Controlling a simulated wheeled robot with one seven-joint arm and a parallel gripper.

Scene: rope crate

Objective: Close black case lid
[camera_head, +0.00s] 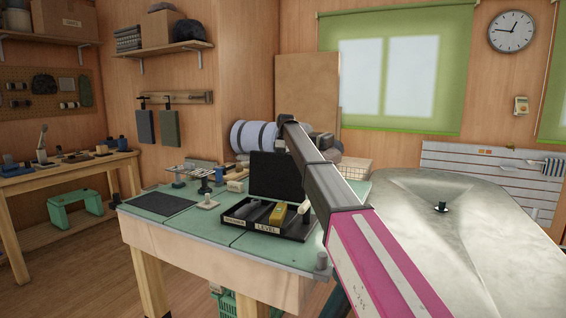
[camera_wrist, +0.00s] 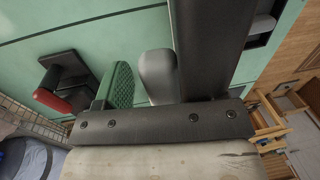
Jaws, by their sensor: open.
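The black case (camera_head: 265,222) lies open on the green-topped workbench. Its lid (camera_head: 275,175) stands up at the back of the base. The wrist view shows the bolted dark body of my gripper (camera_wrist: 160,120) above the bench. A long dark panel, likely the lid (camera_wrist: 212,45), runs upward from it; I cannot tell whether they touch. Part of the case base (camera_wrist: 262,25) shows at the right. My gripper is open, with no object visibly held.
The workbench (camera_head: 220,258) carries a dark mat (camera_head: 160,203) and small tools left of the case. Rolled bedding (camera_head: 252,136) and a wire basket (camera_head: 357,168) are behind it. A grey surface with a dark knob (camera_head: 440,206) fills the right side.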

